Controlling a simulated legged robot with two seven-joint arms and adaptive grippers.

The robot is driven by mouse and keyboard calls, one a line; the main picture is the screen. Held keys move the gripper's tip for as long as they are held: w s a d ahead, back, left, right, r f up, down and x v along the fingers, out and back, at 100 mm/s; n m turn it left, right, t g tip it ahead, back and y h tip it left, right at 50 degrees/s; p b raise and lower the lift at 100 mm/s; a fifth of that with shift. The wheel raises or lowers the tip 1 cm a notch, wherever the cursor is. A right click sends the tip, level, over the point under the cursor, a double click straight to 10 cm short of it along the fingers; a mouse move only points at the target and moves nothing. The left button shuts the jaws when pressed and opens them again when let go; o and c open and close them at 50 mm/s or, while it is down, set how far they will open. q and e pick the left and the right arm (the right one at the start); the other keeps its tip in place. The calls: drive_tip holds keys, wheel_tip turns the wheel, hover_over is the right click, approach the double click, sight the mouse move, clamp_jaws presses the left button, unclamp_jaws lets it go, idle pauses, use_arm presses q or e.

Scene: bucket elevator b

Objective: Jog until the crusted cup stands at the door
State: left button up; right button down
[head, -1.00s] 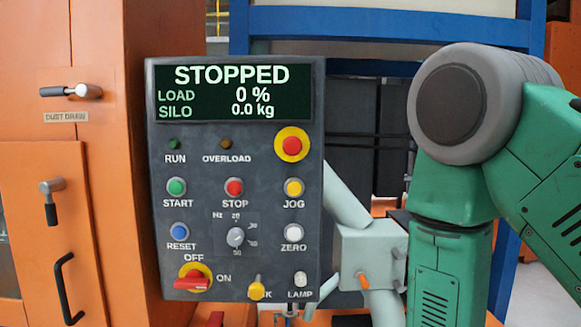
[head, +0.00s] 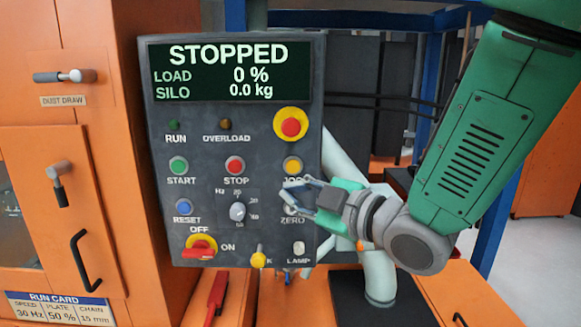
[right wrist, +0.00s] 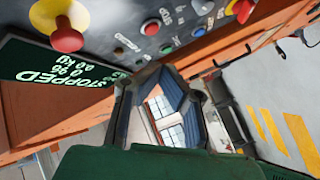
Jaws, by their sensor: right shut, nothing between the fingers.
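The control panel (head: 207,132) stands in the middle, its display (head: 228,69) reading STOPPED, load 0 %, silo 0.0 kg. The yellow JOG button (head: 292,165) is on its right side, uncovered. My right gripper (head: 288,192) is shut and empty in front of the panel, just below JOG, over part of the JOG label and the ZERO button. I cannot tell whether it touches the panel. In the right wrist view, my shut fingers show below the tilted panel (right wrist: 125,42). An orange door (head: 100,190) with a black handle is at left. No cup is visible. My left gripper is out of view.
The red emergency stop (head: 291,126) on its yellow base sits just above JOG. STOP (head: 235,165) is left of JOG. The red main switch (head: 200,250) is at lower left. Blue posts stand behind my right arm.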

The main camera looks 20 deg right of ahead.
sight(295, 173)
drive_tip(key=shift+w+d+p, duration=0.2)
drive_tip(key=shift+w+d, duration=0.3)
drive_tip(key=shift+w, duration=0.9)
drive_tip(key=shift+w+d+p, duration=0.25)
drive_tip(key=shift+w+d, duration=0.2)
drive_tip(key=shift+w, duration=1)
drive_tip(key=shift+w+d+p, duration=0.2)
drive_tip(key=shift+w+d, duration=0.3)
drive_tip(key=shift+w, duration=0.9)
drive_tip(key=shift+w+d, duration=0.1)
drive_tip(key=shift+w, duration=0.25)
drive_tip(key=shift+w+d+r, duration=0.1)
drive_tip(key=shift+w+d, duration=0.05)
drive_tip(key=shift+w, duration=0.2)
drive_tip(key=shift+s+a, duration=0.25)
drive_tip(key=shift+s, duration=0.55)
